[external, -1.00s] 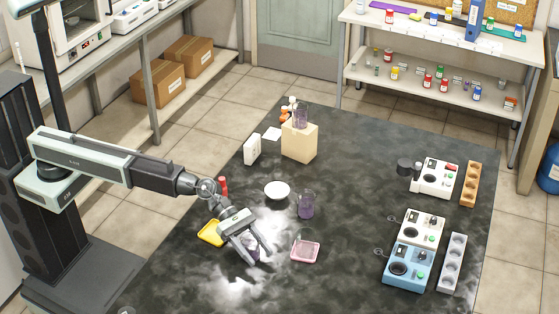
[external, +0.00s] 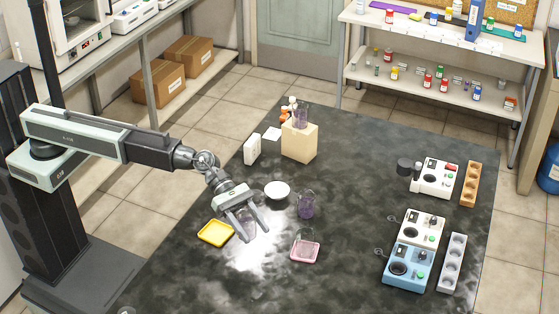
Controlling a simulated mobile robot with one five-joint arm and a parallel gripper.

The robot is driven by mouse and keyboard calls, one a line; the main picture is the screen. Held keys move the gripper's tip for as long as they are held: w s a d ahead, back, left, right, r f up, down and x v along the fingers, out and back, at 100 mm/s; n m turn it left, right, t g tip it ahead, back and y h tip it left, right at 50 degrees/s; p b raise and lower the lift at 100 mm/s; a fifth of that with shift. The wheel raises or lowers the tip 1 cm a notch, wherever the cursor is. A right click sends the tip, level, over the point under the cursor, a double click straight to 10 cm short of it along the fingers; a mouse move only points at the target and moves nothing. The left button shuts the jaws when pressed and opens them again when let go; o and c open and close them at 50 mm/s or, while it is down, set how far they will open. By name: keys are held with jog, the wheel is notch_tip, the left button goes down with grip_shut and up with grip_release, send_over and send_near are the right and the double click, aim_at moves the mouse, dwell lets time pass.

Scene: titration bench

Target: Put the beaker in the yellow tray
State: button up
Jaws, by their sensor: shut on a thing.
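My gripper (external: 254,234) is shut on a clear beaker (external: 245,222) with a faint purple tint. The beaker sits between the two fingers, partly hidden by them, and looks raised above the dark bench. The yellow tray (external: 206,239) lies flat on the bench just left of my gripper, and no object shows in it.
A pink tray (external: 314,259) holding another clear beaker (external: 304,243) lies to the right. A purple-tinted beaker (external: 306,206) and a white bowl (external: 277,190) stand behind. A tan box (external: 299,144) bears a further beaker (external: 301,117). Devices (external: 409,268) stand far right.

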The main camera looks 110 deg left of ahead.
jog(key=s+d+m+g+h, duration=0.1)
jog(key=s+d+m+h, duration=0.15)
jog(key=s, duration=0.25)
jog(key=g+b, duration=0.1)
send_over(219, 240)
jog(key=f, duration=0.1)
jog(key=shift+m+h, duration=0.45)
notch_tip(219, 240, down, 9)
jog(key=b, duration=0.8)
jog(key=shift+d+r+b, duration=0.1)
jog(key=shift+r+b, duration=0.05)
jog(key=shift+b, duration=0.25)
jog(key=shift+r, duration=0.25)
jog(key=shift+f, duration=0.15)
jog(key=o, duration=1.4)
